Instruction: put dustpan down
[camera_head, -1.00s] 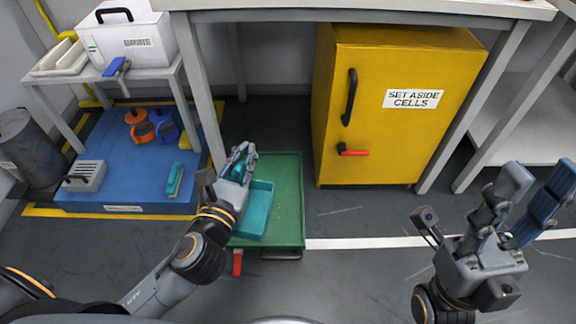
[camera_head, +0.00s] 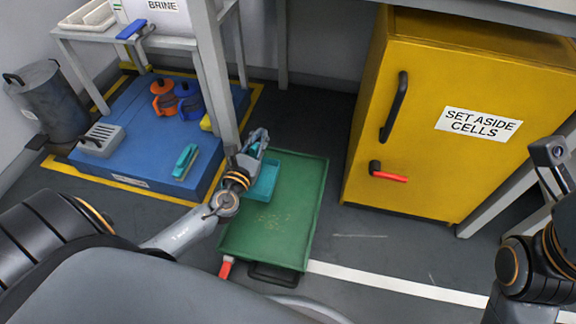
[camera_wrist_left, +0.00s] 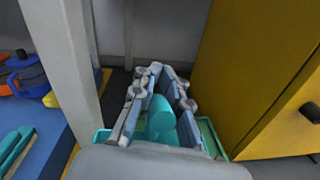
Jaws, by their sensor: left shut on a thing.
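The teal dustpan (camera_head: 265,182) is at the back left part of the green tray (camera_head: 290,215). I cannot tell whether it rests on the tray or hangs just above it. My left gripper (camera_head: 254,145) is shut on the dustpan and covers part of it. In the left wrist view, the dustpan's rounded teal handle (camera_wrist_left: 160,117) sits between the fingers of my left gripper (camera_wrist_left: 158,85). Of my right arm, only the wrist part shows at the right edge; its fingers are outside the picture.
A table leg (camera_head: 214,80) stands close behind my left gripper. A yellow cabinet (camera_head: 400,140) is right of the tray. A blue platform (camera_head: 140,150) at left holds a teal brush-like item (camera_head: 185,161) and orange and blue objects. The tray's front half is bare except for small specks.

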